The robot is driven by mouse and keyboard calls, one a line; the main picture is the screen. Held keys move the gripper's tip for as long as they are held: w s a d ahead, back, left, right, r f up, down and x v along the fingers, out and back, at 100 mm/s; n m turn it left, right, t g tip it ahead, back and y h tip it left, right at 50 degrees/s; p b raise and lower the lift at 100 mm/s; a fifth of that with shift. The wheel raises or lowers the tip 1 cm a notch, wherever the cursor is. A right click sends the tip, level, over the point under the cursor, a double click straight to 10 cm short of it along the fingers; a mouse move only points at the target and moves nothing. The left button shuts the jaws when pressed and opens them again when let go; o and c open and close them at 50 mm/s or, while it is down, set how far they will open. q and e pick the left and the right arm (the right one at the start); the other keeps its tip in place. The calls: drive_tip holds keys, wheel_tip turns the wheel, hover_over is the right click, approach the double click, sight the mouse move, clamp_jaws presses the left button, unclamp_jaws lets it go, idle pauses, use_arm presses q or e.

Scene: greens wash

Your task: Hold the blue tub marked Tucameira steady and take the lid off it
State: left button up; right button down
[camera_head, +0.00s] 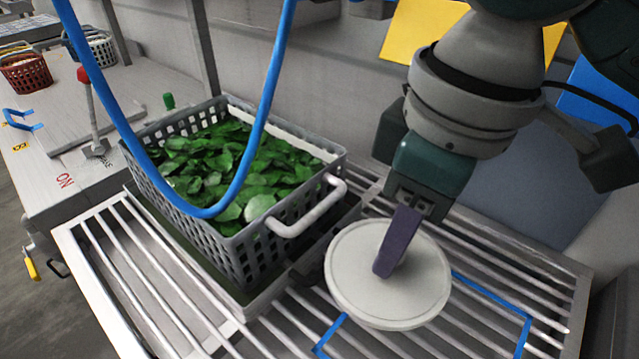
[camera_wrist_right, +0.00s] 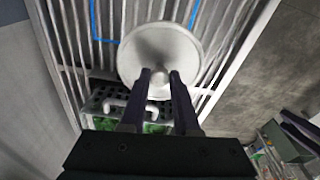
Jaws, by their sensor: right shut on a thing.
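A pale round lid (camera_head: 350,275) is at the front right in the head view, over the slatted metal rack. My right gripper (camera_head: 384,268) reaches down to the middle of the lid and is shut on it. The exact grip point is hidden by the purple finger. In the right wrist view the lid (camera_wrist_right: 160,40) lies just past the two fingertips (camera_wrist_right: 161,72). No blue tub or Tucameira marking shows in either view. I cannot tell whether anything is under the lid. My left gripper is not in view.
A grey perforated basket (camera_head: 245,250) full of green leaves stands just left of the lid. A blue hose (camera_head: 110,105) loops in front of it. A blue outline (camera_head: 490,287) marks the slatted rack (camera_head: 100,262). A red basket (camera_head: 25,75) sits far left.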

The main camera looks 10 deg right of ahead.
wheel_tip(320, 180, down, 11)
drive_tip(key=shift+s+f+b, duration=0.1)
drive_tip(key=shift+b, duration=1.05)
drive_tip(key=shift+f+b, duration=0.6)
drive_tip(key=shift+f, duration=1.45)
drive_tip(key=shift+f, duration=0.1)
drive_tip(key=c, duration=0.6)
unclamp_jaws()
drive_tip(key=shift+c, duration=0.2)
